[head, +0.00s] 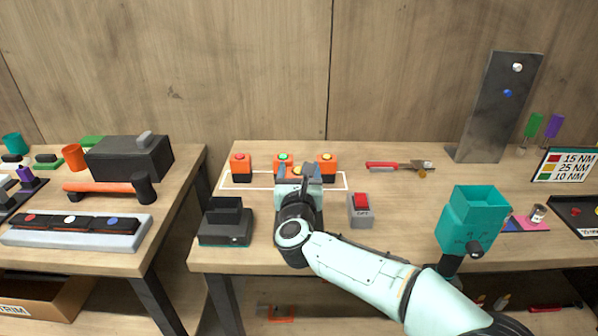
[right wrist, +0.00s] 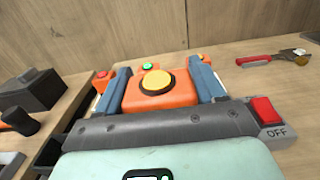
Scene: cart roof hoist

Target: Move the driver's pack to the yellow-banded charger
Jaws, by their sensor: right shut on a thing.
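My right gripper (head: 298,180) is shut on an orange block with a yellow round top (right wrist: 157,82), held between its two blue-grey fingers. The block looks like a pack. Three similar orange blocks stand behind it inside a white outline: one with a red top (head: 240,166), one with a green top (head: 283,160), one with a yellow-orange top (head: 326,166). A dark charger-like box (head: 226,226) stands left of my gripper; no yellow band shows on it. A teal driver-like body (head: 472,218) stands at the right. Whether the held block touches the table cannot be told. My left gripper is out of view.
A grey switch box (head: 360,212) with a red OFF rocker stands just right of my gripper. A red-handled tool (head: 398,166) lies behind. A metal post plate (head: 495,110) and a torque sign (head: 568,164) stand at right. Another bench (head: 110,255) is at left, across a gap.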

